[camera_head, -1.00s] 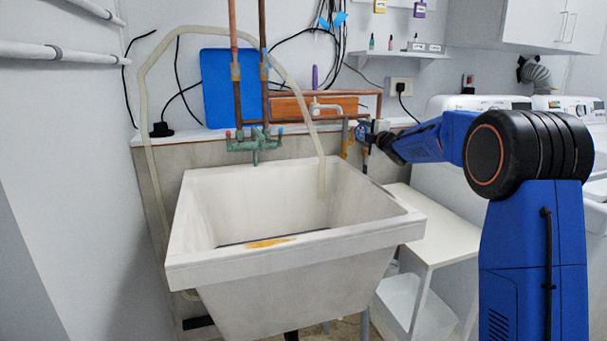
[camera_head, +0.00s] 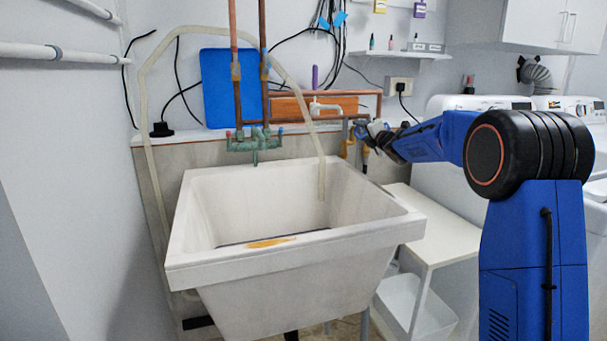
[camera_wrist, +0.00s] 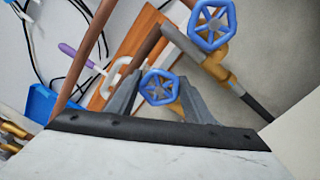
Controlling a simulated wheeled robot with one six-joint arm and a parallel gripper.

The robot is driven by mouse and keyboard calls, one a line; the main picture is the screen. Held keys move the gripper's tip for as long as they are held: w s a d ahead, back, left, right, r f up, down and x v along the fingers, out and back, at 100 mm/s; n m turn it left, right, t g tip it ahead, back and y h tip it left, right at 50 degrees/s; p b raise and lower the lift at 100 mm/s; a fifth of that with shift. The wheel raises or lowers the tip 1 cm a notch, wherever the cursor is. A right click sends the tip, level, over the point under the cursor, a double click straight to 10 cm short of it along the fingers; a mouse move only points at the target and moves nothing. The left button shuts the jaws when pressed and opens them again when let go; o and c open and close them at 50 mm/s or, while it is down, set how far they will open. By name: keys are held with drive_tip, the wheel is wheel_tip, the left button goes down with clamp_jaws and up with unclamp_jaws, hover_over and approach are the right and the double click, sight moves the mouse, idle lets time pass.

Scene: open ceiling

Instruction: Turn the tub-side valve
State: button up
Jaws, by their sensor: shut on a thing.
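Two blue five-spoked valve wheels on brass fittings show in the wrist view. My gripper is shut on this wheel. The other blue wheel (camera_wrist: 212,24) is up and to the right, clear of the fingers. In the head view my gripper (camera_head: 368,131) is at the pipes behind the tub's back right corner, and it hides much of the held wheel. The white tub (camera_head: 290,252) stands in front and to the left.
A pale hose (camera_head: 321,165) hangs into the tub. A white side table (camera_head: 433,222) stands below my arm, with washers (camera_head: 470,103) at right.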

drive_tip(key=shift+n, duration=0.4)
drive_tip(key=shift+n, duration=1.6)
drive_tip(key=n, duration=0.3)
drive_tip(key=shift+n, duration=0.3)
drive_tip(key=shift+n, duration=1.6)
